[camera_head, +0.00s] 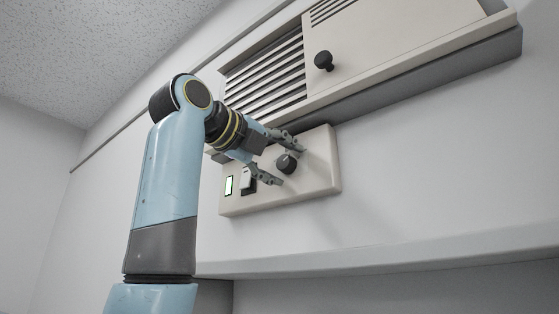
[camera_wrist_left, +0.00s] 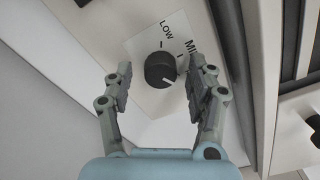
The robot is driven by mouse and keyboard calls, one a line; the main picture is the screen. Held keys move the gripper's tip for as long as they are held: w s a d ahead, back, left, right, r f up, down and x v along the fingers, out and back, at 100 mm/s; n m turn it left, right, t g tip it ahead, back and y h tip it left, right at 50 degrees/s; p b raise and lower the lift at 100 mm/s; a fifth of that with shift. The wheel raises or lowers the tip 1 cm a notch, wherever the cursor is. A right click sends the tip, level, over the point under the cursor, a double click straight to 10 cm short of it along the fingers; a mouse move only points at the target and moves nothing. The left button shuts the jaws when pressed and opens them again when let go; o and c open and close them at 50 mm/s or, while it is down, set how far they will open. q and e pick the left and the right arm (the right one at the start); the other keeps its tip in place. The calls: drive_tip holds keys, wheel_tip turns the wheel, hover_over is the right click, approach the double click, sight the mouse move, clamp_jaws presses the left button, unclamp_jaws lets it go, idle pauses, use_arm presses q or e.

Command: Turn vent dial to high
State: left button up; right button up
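The vent dial (camera_head: 287,164) is a round black knob on a cream control panel (camera_head: 322,165) on the wall. In the left wrist view the dial (camera_wrist_left: 160,70) sits on a white label (camera_wrist_left: 142,45) reading LOW, with part of a second word, "MI", showing. A white mark on the dial points to the lower right there, away from LOW. My left gripper (camera_head: 290,165) is open at the dial. In the left wrist view its two fingers (camera_wrist_left: 167,72) stand on either side of the dial, with a gap on each side. My right gripper is not in view.
A lit switch (camera_head: 229,185) and a second switch (camera_head: 248,180) sit on the panel left of the dial. Above is a cream vent housing with slats (camera_head: 265,80) and a black knob (camera_head: 323,61). The wall right of the panel is bare.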

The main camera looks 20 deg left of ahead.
use_arm(q)
drive_tip(key=shift+s+a, duration=0.1)
drive_tip(key=v, duration=1.1)
drive_tip(key=shift+s, duration=0.4)
drive_tip(key=shift+a, duration=0.1)
